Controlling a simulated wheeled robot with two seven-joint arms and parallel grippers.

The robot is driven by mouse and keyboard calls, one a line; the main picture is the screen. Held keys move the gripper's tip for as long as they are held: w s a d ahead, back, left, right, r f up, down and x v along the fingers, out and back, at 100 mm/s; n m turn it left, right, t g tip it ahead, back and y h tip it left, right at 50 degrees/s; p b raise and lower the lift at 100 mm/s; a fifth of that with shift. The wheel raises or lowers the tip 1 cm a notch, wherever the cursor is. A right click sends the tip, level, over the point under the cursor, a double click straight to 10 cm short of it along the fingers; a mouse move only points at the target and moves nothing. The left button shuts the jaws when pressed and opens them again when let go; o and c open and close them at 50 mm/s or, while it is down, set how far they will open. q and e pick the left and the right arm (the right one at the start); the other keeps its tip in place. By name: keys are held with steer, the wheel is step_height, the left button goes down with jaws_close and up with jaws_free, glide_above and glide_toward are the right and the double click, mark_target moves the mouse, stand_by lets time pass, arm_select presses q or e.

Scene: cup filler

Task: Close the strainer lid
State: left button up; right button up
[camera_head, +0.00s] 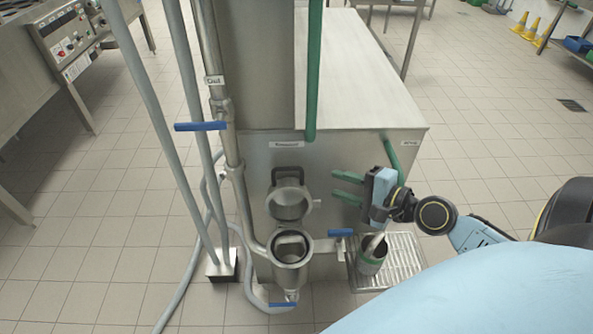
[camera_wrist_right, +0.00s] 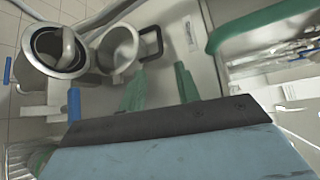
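The strainer (camera_head: 292,250) is a round metal housing low on the steel machine, with its mouth open and an insert with a handle inside. Its round lid (camera_head: 290,204) stands swung up behind the mouth, with a dark square handle (camera_head: 287,171) at its top. In the right wrist view the lid (camera_wrist_right: 118,48) is beside the open strainer mouth (camera_wrist_right: 57,48). My right gripper (camera_head: 334,184) is to the right of the lid, its two green fingers apart and pointing left. Nothing is between the fingers (camera_wrist_right: 160,68). My left gripper is not in view.
A blue valve handle (camera_head: 341,233) sits between the strainer and a metal cup (camera_head: 371,258) with a green band on a drain grate (camera_head: 409,262). Another blue handle (camera_head: 282,304) is below the strainer. Vertical pipes (camera_head: 222,100) stand left. A green handle (camera_head: 392,155) is right of the gripper.

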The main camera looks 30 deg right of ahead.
mark_target(292, 170)
steer(key=x, duration=1.3)
jaws_close()
